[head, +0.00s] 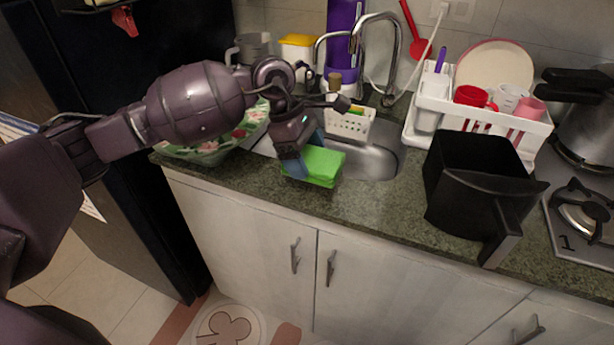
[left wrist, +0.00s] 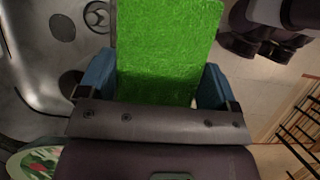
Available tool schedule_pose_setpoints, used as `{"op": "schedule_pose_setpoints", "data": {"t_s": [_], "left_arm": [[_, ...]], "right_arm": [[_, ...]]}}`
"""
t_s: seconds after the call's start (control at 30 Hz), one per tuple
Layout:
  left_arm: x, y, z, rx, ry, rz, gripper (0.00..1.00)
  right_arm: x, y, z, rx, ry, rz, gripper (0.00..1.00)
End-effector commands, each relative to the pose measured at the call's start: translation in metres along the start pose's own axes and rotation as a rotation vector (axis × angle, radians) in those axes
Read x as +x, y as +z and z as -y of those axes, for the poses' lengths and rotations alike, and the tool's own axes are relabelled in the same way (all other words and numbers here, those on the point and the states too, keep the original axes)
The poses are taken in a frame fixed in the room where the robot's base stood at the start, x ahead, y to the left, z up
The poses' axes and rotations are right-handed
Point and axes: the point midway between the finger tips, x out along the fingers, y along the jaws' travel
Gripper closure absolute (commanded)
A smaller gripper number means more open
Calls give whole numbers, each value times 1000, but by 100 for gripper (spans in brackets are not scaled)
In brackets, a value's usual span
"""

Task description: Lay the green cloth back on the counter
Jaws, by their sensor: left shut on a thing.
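The green cloth (head: 322,166) is a bright green, thick, pad-like piece at the front edge of the sink. My left gripper (head: 296,168) reaches down from above and is shut on it. In the left wrist view the cloth (left wrist: 168,50) lies between the two blue fingers of the left gripper (left wrist: 155,88). The granite counter (head: 385,205) runs in front of the sink below the cloth. Whether the cloth touches the counter cannot be told. My right gripper is not clearly seen.
The metal sink (head: 375,160) lies behind the cloth, with a white perforated basket (head: 349,124) in it. A black air fryer basket (head: 470,190) stands to the right, near a white dish rack (head: 480,120). A floral tray (head: 205,150) is at the left. Counter between cloth and black basket is clear.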

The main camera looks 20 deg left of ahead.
Motion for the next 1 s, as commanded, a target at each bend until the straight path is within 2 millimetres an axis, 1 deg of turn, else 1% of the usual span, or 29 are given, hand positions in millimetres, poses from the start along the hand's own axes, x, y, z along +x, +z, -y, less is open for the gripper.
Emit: {"op": "schedule_pose_setpoints", "data": {"t_s": [0.03,0.1,0.33,0.5,0.6,0.87,1.0], "left_arm": [[7,-3,0,-2,-2,1,39],[13,-5,0,-2,-1,1,39],[24,-10,0,-1,-1,0,39],[46,-19,0,-2,-2,1,39],[55,-23,0,-2,-2,1,39],[56,-24,0,0,1,0,39],[59,-25,0,0,0,0,39]], "right_arm": [[1,0,0,-1,-1,-1,33],[1,-2,0,-1,-1,-4,33],[2,-6,0,-4,-3,-12,33],[3,-2,1,-4,-3,-7,33],[3,-1,1,-4,-3,-3,33],[2,1,0,-4,-3,2,33],[1,6,1,-3,-2,10,33]]}}
